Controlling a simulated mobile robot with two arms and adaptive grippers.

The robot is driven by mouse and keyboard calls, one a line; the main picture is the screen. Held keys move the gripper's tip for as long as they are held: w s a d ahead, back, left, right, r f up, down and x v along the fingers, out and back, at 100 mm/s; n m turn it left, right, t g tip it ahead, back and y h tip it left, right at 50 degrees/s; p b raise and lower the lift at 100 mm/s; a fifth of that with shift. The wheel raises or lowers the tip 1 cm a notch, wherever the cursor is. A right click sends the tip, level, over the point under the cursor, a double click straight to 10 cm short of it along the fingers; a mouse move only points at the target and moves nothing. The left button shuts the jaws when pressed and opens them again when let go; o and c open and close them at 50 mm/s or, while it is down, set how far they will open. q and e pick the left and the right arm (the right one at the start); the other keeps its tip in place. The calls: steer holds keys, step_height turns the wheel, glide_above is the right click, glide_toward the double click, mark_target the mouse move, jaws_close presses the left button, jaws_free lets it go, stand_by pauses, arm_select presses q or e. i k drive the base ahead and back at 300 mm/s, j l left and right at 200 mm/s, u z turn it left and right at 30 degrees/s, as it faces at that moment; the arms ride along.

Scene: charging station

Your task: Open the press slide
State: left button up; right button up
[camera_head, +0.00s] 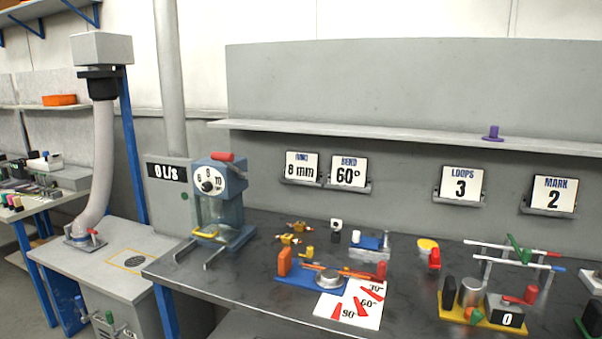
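A blue bench machine (220,195) stands at the left end of the dark workbench. It has a white dial marked 6, 8 and 10, a red handle (222,157) on top and a clear-looking front section (220,214) above a blue base. It is the thing here most like a press, but I cannot tell for sure which part is its slide or whether it is open. Neither of my grippers is in view.
The dark workbench (262,232) carries a blue bending fixture (297,281), an angle card (350,304) and a yellow-based fixture (482,317). Left is a grey table (110,268) with a hose (104,150). Signs read 8 mm, 60°, 3 and 2.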

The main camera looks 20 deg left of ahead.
mark_target(220, 232)
steer(key=i+j+u, duration=0.15)
steer(key=i+j, duration=0.25)
steer(key=i+j+u, duration=0.2)
steer(key=i, duration=0.4)
steer(key=i+j+u, duration=0.15)
steer(key=i+j, duration=0.2)
steer(key=i, duration=0.2)
